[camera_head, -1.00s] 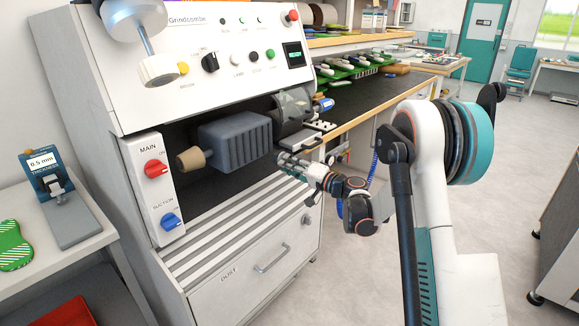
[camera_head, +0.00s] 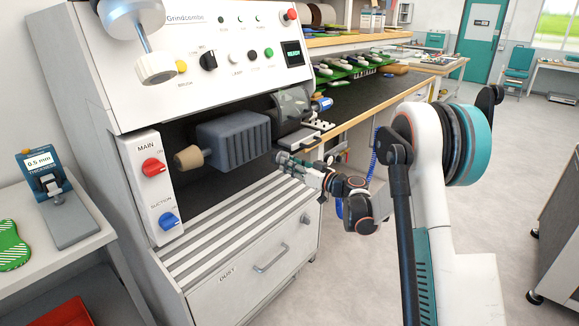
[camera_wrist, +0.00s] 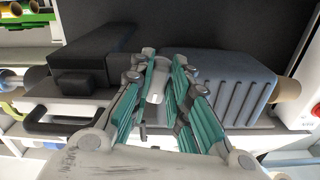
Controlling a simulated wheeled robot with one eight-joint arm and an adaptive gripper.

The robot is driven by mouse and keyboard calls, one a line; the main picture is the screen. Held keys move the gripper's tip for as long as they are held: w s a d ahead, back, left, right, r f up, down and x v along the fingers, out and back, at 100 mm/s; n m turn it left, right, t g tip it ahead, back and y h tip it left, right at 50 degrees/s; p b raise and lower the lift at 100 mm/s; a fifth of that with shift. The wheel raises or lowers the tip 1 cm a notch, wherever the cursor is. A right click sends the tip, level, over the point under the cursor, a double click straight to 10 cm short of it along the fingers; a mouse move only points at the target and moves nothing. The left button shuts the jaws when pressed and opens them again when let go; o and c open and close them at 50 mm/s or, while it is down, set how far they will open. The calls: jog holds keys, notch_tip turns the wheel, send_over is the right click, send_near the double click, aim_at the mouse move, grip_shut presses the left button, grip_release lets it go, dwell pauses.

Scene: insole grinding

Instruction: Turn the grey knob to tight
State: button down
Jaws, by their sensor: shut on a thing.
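My gripper (camera_head: 282,160) reaches to the front of the grinding machine, below the clear-hooded wheel (camera_head: 294,106) and beside the ribbed blue-grey housing (camera_head: 232,139). In the wrist view my gripper (camera_wrist: 163,66) has its teal-padded fingers drawn together around a small light grey piece (camera_wrist: 154,84), which looks like the grey knob. The fingers hide most of it, so its turned position cannot be read. The housing (camera_wrist: 222,80) lies just right of the fingers, and a black block (camera_wrist: 90,55) lies to their left.
The MAIN panel with a red switch (camera_head: 153,167) and blue switch (camera_head: 169,220) is at the left. A grey round knob (camera_head: 306,219) sits on the dust drawer (camera_head: 245,275) below my gripper.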

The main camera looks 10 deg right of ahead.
jog(key=shift+d+f+n, duration=0.1)
jog(key=shift+d+n, duration=0.05)
jog(key=shift+n, duration=0.95)
jog(key=c, duration=1.5)
grip_release()
jog(key=v, duration=1.2)
